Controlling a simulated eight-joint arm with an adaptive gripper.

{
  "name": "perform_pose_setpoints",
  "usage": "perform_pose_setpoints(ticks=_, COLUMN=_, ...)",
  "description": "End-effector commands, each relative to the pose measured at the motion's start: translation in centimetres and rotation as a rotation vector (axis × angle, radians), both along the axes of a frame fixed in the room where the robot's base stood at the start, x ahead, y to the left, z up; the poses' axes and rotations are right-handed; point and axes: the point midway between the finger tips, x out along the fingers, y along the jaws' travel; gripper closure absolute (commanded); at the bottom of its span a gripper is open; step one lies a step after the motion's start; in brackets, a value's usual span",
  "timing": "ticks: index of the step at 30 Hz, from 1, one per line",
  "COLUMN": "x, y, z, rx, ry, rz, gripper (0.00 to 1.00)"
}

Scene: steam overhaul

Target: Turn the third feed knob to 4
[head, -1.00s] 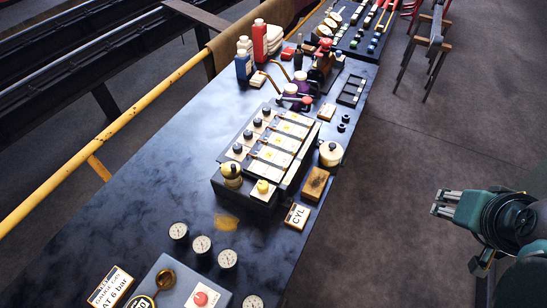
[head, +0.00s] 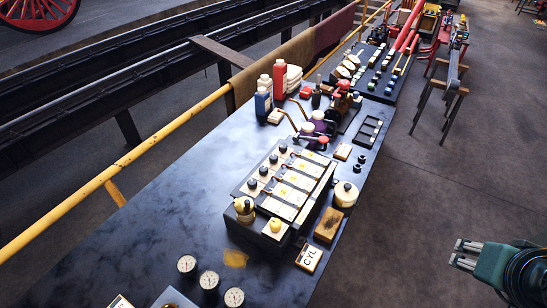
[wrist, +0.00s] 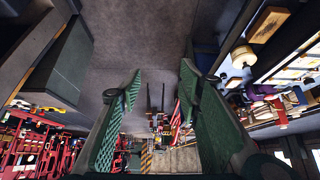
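A dark feed box (head: 306,213) with several cream panels sits on the black bench. A row of black knobs runs along its left side, from the near knob (head: 251,183) to the far knob (head: 282,148). Their numbers and pointers are too small to read, and I cannot tell which end the count starts from. My gripper (head: 458,254) is over the floor to the right of the bench, well apart from the knobs. In the wrist view its green fingers (wrist: 160,82) are spread wide with nothing between them.
A cream round pot (head: 345,194), a brown block (head: 327,225) and a CYL card (head: 309,258) lie right of the box. A brass-coloured fitting (head: 244,207) stands at its near left corner. Gauges (head: 209,281) lie nearer. Bottles (head: 279,76) stand behind.

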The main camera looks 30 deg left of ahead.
Motion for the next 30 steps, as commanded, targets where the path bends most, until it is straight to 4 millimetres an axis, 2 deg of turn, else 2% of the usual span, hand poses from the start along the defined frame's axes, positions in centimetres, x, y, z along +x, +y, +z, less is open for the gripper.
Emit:
perform_pose_setpoints(ticks=8, x=0.5, y=0.5, z=0.5, rx=-0.004, ry=0.007, rz=0.017, gripper=0.65)
perform_pose_setpoints(ticks=14, x=2.0, y=1.8, z=1.7, rx=-0.017, ry=0.030, rz=0.065, gripper=0.65)
perform_pose_setpoints(ticks=30, x=8.2, y=8.5, z=5.3, rx=-0.079, ry=0.125, rz=0.280, gripper=0.65)
